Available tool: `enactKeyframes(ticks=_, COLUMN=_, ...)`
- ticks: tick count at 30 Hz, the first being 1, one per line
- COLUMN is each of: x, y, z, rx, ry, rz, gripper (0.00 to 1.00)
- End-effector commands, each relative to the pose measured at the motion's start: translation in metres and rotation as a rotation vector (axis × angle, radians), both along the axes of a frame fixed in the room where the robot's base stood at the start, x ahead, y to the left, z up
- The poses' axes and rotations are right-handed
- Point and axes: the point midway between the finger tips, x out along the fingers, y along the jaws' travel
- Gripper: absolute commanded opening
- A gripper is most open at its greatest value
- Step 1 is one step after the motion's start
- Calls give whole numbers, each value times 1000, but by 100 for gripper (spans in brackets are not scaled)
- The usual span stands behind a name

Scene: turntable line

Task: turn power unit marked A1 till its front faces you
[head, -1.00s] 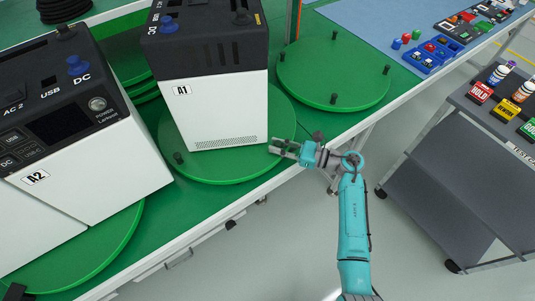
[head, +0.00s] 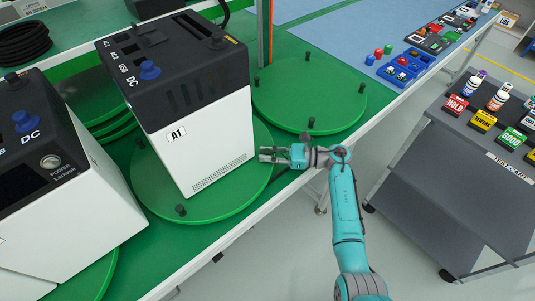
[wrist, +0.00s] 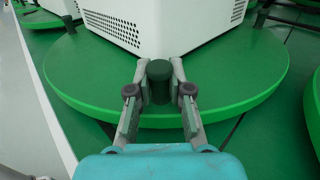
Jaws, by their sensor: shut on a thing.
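The power unit marked A1 (head: 205,140) is a white box with a dark top, upright on a green turntable (head: 230,200) in the head view. The side towards me carries the A1 label (head: 177,134) and a low vent grille; no display shows on this side. A blue knob (head: 149,70) sits on its top. In the wrist view, my gripper (wrist: 159,80) is shut around a dark green upright peg (wrist: 158,85) at the turntable's rim, below the unit's lower corner. In the head view my gripper (head: 268,155) is at the turntable's right edge.
Unit A2 (head: 90,210) stands close at left on its own turntable. An empty green turntable (head: 310,95) with pegs lies beyond at right. A grey test cart (head: 450,180) with bottles and signs stands right. Floor between bench and cart is clear.

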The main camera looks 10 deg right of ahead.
Motion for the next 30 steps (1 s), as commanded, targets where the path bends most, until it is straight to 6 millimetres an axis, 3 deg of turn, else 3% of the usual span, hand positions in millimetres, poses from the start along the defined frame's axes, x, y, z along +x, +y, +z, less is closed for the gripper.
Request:
enactKeyframes(ticks=8, x=0, y=0, z=0, rx=0, ry=1, rz=-1, gripper=0)
enactKeyframes(ticks=9, x=0, y=0, z=0, rx=0, ry=1, rz=-1, gripper=22)
enactKeyframes(ticks=12, x=0, y=0, z=0, rx=0, ry=1, rz=-1, gripper=45)
enactKeyframes(ticks=23, x=-1, y=-3, z=0, rx=0, ry=1, rz=-1, gripper=45)
enactKeyframes(ticks=30, x=-6, y=-36, z=0, rx=0, ry=1, rz=-3, gripper=45)
